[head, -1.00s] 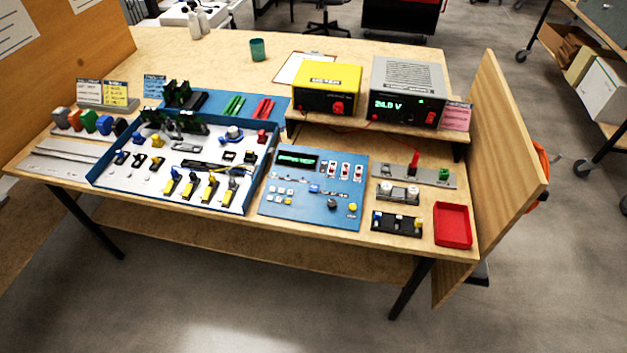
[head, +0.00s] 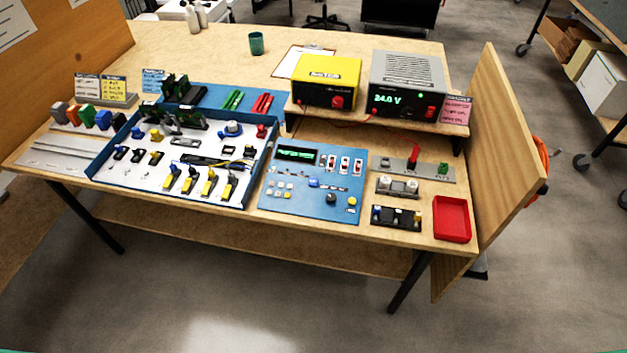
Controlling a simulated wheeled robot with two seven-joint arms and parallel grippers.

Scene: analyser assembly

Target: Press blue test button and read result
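The blue test panel (head: 290,203) lies on the wooden bench right of the parts tray. A dark display with green text (head: 297,155) is at its upper left; the text is too small to read. A round blue button (head: 313,183) sits near the panel's middle. White keys, red-and-white switches (head: 345,164), a dark knob (head: 331,197) and a yellow button (head: 351,201) are also on the panel. Neither of my grippers is in view, and nothing touches the panel.
A grey power supply (head: 408,87) reading 24.0 V and a yellow unit (head: 327,81) stand on a raised shelf behind the panel. A white parts tray with blue walls (head: 272,160) is to the left. A red bin (head: 452,219) is at the right, near an upright wooden side board (head: 505,150).

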